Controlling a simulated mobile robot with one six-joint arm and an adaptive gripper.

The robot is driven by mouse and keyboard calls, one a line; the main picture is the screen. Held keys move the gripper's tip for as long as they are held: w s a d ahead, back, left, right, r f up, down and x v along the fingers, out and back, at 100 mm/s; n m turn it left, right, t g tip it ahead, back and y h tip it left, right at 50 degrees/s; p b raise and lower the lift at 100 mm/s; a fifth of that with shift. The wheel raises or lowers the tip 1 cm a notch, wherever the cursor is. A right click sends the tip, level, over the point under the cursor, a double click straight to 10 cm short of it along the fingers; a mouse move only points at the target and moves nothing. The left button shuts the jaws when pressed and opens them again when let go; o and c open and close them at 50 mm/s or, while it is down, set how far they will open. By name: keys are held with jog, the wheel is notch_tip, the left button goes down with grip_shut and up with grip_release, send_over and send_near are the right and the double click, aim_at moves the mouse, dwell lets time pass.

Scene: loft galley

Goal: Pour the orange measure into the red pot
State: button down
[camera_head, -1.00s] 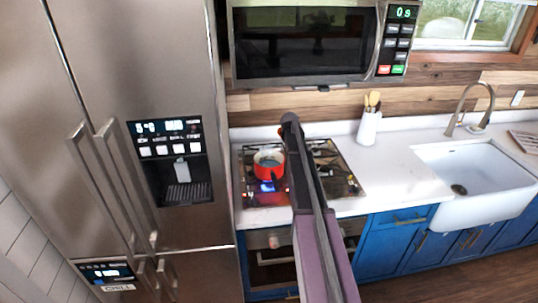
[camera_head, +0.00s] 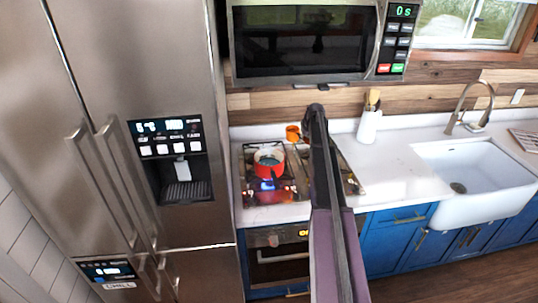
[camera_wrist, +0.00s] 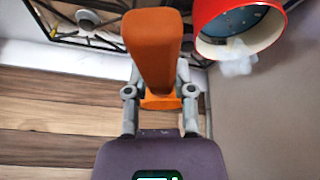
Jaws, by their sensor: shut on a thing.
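The red pot (camera_head: 268,159) sits on the left front of the cooktop over a blue flame. In the wrist view the pot (camera_wrist: 240,50) is at the upper right, its mouth showing a dark, speckled inside and white puffs at the rim. My gripper (camera_wrist: 160,82) is shut on the orange measure (camera_wrist: 153,50), between its two grey fingers. In the head view the measure (camera_head: 293,133) shows left of my arm's end, behind and right of the pot and apart from it. My arm hides the fingers there. The measure's contents cannot be seen.
The microwave (camera_head: 305,42) hangs above the cooktop (camera_head: 344,180). A tall fridge (camera_head: 160,90) stands close on the left. A white utensil holder (camera_head: 369,126) stands right of the cooktop. The counter (camera_head: 395,170) is clear up to the sink (camera_head: 475,175).

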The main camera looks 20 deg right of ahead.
jog(key=shift+d+f+y, duration=0.1)
jog(key=shift+d+y, duration=0.15)
jog(key=shift+y, duration=0.05)
dwell(0.4)
notch_tip(320, 180, up, 3)
jog(key=p, duration=0.3)
dwell(0.4)
notch_tip(320, 180, down, 16)
jog(key=b, duration=1.5)
jog(key=shift+r+b, duration=0.25)
jog(key=shift+b, duration=0.05)
